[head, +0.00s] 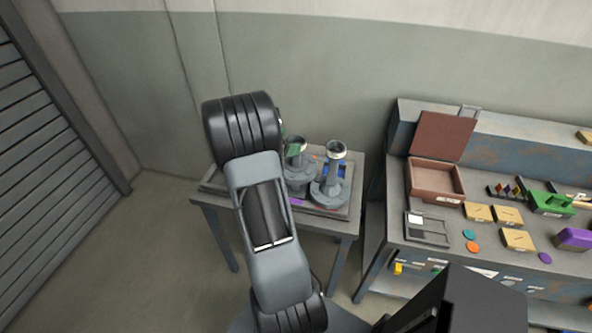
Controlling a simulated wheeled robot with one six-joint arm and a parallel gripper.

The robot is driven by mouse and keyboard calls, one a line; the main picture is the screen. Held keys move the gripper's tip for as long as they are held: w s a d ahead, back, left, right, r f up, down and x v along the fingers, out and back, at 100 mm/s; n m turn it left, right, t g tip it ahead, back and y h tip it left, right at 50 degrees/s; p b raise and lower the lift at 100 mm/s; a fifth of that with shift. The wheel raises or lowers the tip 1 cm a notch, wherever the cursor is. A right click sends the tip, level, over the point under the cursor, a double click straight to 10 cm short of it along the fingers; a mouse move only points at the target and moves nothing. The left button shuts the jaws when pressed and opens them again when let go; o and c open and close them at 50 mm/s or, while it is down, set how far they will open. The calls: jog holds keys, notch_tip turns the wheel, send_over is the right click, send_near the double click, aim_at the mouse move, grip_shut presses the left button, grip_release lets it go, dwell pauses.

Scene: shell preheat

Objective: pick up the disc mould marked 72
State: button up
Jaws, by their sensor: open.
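Two grey upright pieces with wide round bases and tubular necks stand on the small table at the left. The left one (299,174) is partly hidden by my arm. The right one (331,184) shows more fully and has a light ring at its top. I can read no number 72 on either, and cannot tell which thing is the disc mould marked 72. My arm passes in front of the small table, and my gripper does not show.
The small table (344,226) carries a shallow tray with blue and purple bits. At the right, a workbench holds an open brown box (437,181), a grey frame (427,229), tan boxes (478,212), a green holder (551,204), a purple block (574,238) and small coloured discs (472,247).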

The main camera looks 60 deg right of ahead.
aim_at(293, 141)
jog(key=shift+p+x, duration=0.5)
jog(key=shift+x, duration=1.65)
jog(key=shift+s+a+f, duration=0.1)
jog(key=shift+a+f, duration=0.05)
jog(key=shift+a, duration=0.05)
jog(key=shift+c, duration=0.4)
jog(key=c, duration=1.6)
